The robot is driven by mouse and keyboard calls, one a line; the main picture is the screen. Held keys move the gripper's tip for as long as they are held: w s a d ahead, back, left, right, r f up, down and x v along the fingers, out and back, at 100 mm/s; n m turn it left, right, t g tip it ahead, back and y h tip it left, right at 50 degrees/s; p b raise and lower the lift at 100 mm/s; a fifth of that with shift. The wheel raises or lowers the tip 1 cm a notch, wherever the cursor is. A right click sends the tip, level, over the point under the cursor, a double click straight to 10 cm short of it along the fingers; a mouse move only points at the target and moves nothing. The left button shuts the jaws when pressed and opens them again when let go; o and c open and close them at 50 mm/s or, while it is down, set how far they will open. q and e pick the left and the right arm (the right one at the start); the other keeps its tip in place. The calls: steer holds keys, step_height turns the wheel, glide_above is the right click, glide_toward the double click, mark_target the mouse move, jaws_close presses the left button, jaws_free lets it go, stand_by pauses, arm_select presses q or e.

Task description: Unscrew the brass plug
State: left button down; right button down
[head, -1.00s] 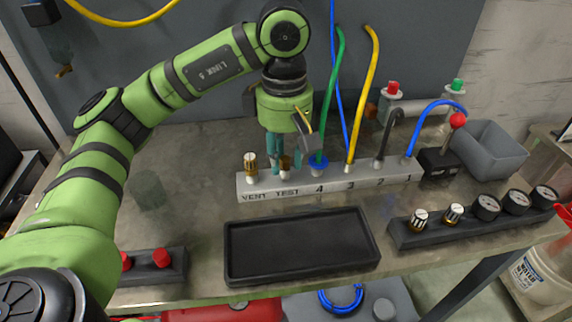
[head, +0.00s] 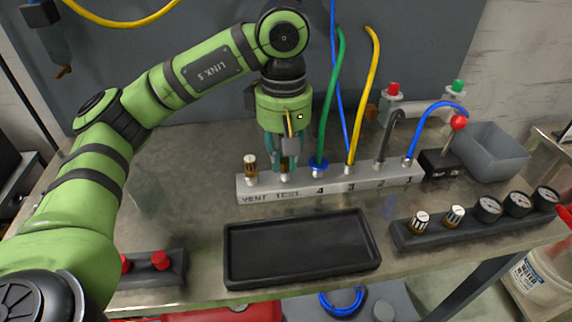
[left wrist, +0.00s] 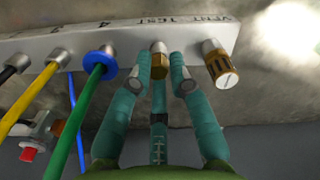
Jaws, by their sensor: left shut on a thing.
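The brass plug (left wrist: 158,66) sits at the TEST port of the pale manifold block (left wrist: 120,38). In the head view the plug (head: 285,164) shows only as a small part between the fingers. My left gripper (head: 284,168) points down over the TEST port. Its teal fingers (left wrist: 160,85) are on both sides of the plug and shut on it. The plug looks upright and at its port; whether its thread is loose cannot be told. My right gripper is not in view.
A brass VENT fitting (head: 250,166) stands just left of the gripper. The green hose (head: 329,105) with a blue collar rises close on the right, beside a yellow hose (head: 368,90). An empty black tray (head: 300,248) lies in front.

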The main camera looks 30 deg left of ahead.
mark_target(284, 162)
arm_select(q)
steer(key=shift+r+p, duration=0.55)
steer(key=shift+s+d, duration=0.1)
steer(key=shift+s, duration=0.05)
stand_by(0.5)
steer(key=shift+r, duration=0.2)
steer(key=shift+r+p, duration=1.4)
steer(key=c, duration=1.1)
jaws_free()
